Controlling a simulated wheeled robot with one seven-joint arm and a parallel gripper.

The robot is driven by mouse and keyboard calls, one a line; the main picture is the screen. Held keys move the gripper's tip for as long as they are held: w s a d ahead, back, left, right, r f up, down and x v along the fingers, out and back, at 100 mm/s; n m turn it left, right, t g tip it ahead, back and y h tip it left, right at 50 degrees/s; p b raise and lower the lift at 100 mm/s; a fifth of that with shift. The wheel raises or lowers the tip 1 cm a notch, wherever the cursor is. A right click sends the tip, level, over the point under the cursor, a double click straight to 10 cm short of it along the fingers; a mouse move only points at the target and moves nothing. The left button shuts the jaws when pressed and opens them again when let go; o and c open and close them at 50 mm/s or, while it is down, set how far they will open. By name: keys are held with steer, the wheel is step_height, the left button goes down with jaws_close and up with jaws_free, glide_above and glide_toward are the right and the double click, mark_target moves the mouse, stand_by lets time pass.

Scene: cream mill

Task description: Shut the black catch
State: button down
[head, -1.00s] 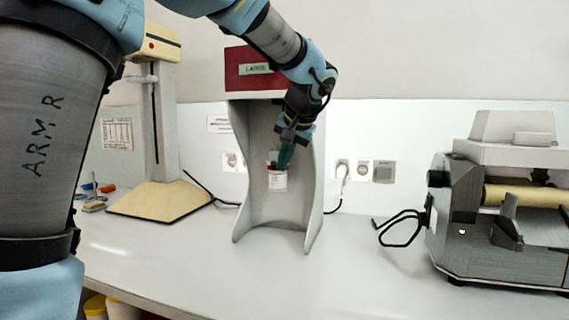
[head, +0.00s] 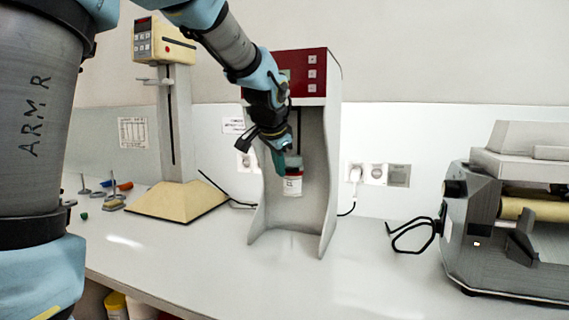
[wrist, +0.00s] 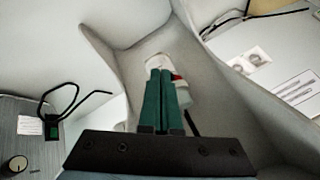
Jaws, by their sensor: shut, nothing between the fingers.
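My gripper (head: 278,170) is shut and empty, its green fingers pressed together. In the head view it points down at the left side of a white jar (head: 293,187) with a red band, which hangs inside the grey stand (head: 328,165) under a red panel. In the wrist view the fingers (wrist: 160,72) reach toward the stand, with the jar (wrist: 184,97) just to their right, partly covered. I cannot tell whether they touch. I cannot pick out the black catch for sure; a thin black bar (wrist: 191,123) shows beside the fingers in the wrist view.
The stand's side walls flank the gripper closely. A beige-based column machine (head: 178,201) stands to the left, with small tools (head: 110,200) beyond it. The front counter is clear.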

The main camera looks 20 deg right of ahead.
steer(key=shift+w+a, duration=0.1)
steer(key=shift+w, duration=0.25)
steer(key=shift+s+d, duration=0.15)
steer(key=shift+d, duration=0.65)
steer(key=shift+s, duration=0.1)
